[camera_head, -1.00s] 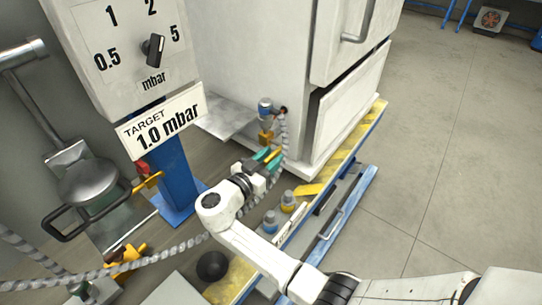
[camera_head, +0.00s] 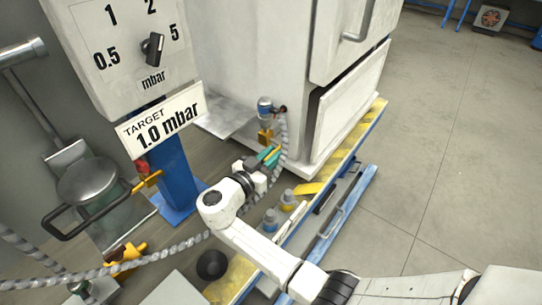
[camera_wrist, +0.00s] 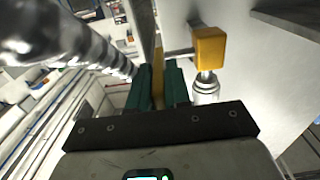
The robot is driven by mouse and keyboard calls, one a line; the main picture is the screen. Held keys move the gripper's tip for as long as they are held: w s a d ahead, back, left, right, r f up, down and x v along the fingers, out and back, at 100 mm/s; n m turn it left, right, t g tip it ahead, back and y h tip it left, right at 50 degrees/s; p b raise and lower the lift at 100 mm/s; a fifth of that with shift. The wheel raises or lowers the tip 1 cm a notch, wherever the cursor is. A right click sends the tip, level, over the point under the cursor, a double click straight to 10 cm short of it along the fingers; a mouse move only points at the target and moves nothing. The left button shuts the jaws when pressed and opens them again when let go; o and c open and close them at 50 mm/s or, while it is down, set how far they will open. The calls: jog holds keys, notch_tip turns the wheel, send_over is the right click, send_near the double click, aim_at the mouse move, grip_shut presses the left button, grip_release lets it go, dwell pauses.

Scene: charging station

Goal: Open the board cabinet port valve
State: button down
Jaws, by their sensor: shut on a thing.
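The port valve on the cabinet side has a yellow body (camera_head: 265,136) below a blue-and-silver fitting (camera_head: 265,106). In the wrist view the yellow valve body (camera_wrist: 209,47) is right of the fingers, with a silver fitting below it. My gripper (camera_head: 270,156) is beside the valve, at its lower right in the head view. Its green fingers (camera_wrist: 160,85) are shut on the yellow valve handle (camera_wrist: 157,78), which stands between them. The fingers hide part of the handle. The white cabinet (camera_head: 255,55) rises behind the valve.
A grey braided hose (camera_head: 283,135) runs close beside my gripper and shows large in the wrist view (camera_wrist: 70,40). A grey shelf (camera_head: 225,118) juts out left of the valve. The dial panel (camera_head: 135,45) and its blue post (camera_head: 173,170) stand left. Open floor lies right.

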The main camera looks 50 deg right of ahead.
jog(key=shift+f, duration=0.1)
jog(key=f+b, duration=0.1)
jog(key=b, duration=0.2)
jog(key=shift+h, duration=0.4)
jog(key=h+b, duration=0.1)
jog(key=b, duration=0.4)
jog(key=f+h+b, duration=0.1)
jog(key=h+b, duration=0.1)
jog(key=b, duration=0.4)
jog(key=shift+d+f, duration=0.1)
jog(key=shift+d, duration=0.1)
jog(key=shift+h, duration=0.3)
jog(key=c, duration=1.2)
grip_release()
jog(key=shift+o, duration=0.2)
